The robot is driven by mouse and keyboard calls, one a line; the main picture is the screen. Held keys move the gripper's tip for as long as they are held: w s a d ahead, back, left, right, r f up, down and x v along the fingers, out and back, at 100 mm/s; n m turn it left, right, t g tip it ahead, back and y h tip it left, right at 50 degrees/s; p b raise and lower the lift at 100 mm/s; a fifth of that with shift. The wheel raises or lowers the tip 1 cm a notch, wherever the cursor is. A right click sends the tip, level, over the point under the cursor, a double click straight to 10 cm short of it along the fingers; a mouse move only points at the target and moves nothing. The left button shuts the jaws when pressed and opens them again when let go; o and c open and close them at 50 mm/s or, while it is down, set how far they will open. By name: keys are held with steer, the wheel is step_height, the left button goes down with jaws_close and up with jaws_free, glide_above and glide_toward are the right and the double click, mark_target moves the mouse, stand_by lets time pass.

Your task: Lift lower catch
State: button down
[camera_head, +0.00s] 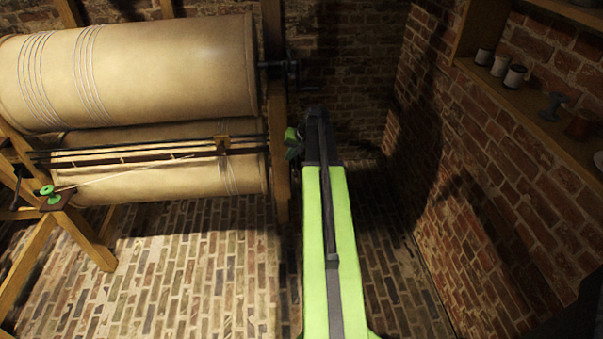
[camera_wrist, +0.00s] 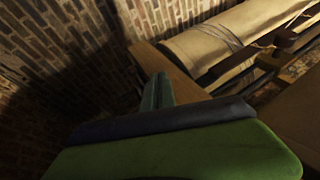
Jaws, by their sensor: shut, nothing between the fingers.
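My gripper (camera_head: 293,140) is at the right-hand wooden post (camera_head: 280,185) of the roller frame, level with the gap between the upper and lower rolls. In the wrist view its narrow fingers (camera_wrist: 157,92) are together and empty, against or just in front of the post (camera_wrist: 172,68). I cannot tell whether they touch it. I cannot pick out the lower catch in either view; my gripper and arm cover part of the post. A dark crank-like fitting (camera_head: 285,68) sits higher on the same post, beside the upper roll (camera_head: 150,70).
The lower roll (camera_head: 170,185) and thin rails lie left of the post. A green spool (camera_head: 47,191) sits on a bracket at the left. A brick wall (camera_head: 500,170) with a shelf (camera_head: 530,115) of spools rises at the right. The brick floor (camera_head: 180,270) in front is clear.

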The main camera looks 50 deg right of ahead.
steer(key=s+d+m+t+h, duration=0.1)
steer(key=s+d, duration=0.3)
steer(key=d, duration=0.5)
steer(key=shift+m, duration=0.4)
steer(key=s+a+f+b+x, duration=0.1)
steer(key=a+b+x, duration=0.1)
steer(key=b+x, duration=1)
steer(key=shift+f, duration=0.4)
steer(key=shift+a, duration=0.15)
